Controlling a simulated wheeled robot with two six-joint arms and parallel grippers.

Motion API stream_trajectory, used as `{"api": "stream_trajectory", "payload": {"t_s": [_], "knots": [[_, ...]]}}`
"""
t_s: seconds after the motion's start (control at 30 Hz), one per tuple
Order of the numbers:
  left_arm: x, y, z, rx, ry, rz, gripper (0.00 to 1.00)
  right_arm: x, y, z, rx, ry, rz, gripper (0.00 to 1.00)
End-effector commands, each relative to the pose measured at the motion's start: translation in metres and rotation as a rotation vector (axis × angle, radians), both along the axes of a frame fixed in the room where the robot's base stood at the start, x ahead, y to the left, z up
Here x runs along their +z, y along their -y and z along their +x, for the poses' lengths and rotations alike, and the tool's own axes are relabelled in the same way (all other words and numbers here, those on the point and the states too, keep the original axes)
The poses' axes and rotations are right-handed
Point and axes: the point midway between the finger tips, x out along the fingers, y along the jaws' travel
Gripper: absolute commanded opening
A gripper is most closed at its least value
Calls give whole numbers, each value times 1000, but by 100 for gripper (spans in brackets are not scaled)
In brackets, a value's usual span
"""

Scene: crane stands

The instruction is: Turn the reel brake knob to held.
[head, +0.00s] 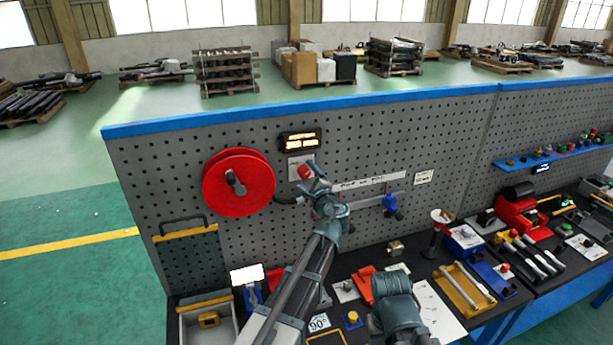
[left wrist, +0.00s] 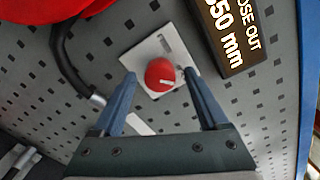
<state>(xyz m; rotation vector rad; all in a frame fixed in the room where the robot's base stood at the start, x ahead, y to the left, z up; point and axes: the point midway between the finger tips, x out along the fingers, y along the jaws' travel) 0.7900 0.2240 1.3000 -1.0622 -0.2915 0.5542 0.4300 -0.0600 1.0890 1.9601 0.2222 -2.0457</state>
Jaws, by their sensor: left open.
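The red brake knob (head: 304,173) sits on a pale square plate on the pegboard, right of the red reel (head: 238,182). In the left wrist view the knob (left wrist: 160,75) is round, with a short white mark on its face towards the lower right. The plate (left wrist: 140,55) has small dark print, too small to read. My left gripper (head: 316,178) is at the board by the knob. In the left wrist view its open blue fingers (left wrist: 159,75) stand on either side of the knob, with gaps showing. My right gripper does not show.
A lit display (head: 301,140) is above the knob; the wrist view shows "OSE OUT" and "50 mm", partly cut off. A dark hose (left wrist: 66,62) runs beside the plate. A blue clamp-like part (head: 391,205) is on the rail to the right. The bench below is crowded with tools.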

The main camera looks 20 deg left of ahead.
Motion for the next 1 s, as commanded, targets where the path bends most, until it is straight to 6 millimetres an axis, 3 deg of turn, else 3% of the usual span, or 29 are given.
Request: {"api": "stream_trajectory", "payload": {"t_s": [0.4,0.6,1.0], "knots": [[3,46,-71,-4,0,0,77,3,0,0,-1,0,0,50],[4,64,-97,-3,0,0,77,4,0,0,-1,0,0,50],[5,75,-112,0,0,0,77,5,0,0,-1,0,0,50]]}}
